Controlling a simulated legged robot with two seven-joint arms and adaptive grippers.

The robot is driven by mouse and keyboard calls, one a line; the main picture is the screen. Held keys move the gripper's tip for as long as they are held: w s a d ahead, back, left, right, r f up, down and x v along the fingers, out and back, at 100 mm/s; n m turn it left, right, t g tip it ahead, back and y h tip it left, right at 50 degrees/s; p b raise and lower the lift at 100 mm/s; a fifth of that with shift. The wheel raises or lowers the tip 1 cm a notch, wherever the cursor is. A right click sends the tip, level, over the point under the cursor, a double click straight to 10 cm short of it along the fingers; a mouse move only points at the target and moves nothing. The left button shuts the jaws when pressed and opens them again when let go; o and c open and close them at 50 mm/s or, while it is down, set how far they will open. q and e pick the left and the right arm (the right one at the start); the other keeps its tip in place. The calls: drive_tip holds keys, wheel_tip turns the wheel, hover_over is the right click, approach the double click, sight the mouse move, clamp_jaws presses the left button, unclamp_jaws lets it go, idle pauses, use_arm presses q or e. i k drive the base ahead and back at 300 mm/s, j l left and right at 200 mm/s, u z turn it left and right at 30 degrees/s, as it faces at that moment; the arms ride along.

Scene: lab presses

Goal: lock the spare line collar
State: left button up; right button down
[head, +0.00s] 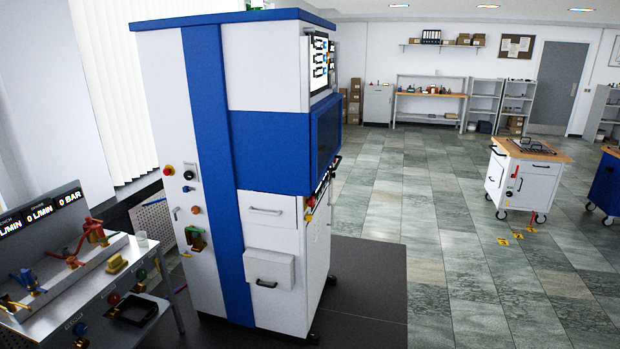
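I cannot tell which part is the spare line collar. A bench with a sloped panel (75,285) stands at the lower left. Neither of my grippers is in view.
The tall white and blue cabinet (212,150) stands close on a dark mat (368,285), right of the bench. A black tray (137,311) sits at the bench front. A wheeled cart (525,180) stands far right.

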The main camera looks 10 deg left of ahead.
sight(107, 238)
drive_tip(key=i+j+u, duration=0.15)
drive_tip(key=i+u, duration=0.7)
drive_tip(key=i, duration=0.15)
drive_tip(key=i+l+u, duration=0.8)
drive_tip(key=i, duration=0.2)
drive_tip(key=i+u, duration=0.8)
drive_tip(key=i+l+u, duration=0.25)
drive_tip(key=u, duration=0.15)
drive_tip(key=i+l+u, duration=0.3)
drive_tip(key=u, duration=0.15)
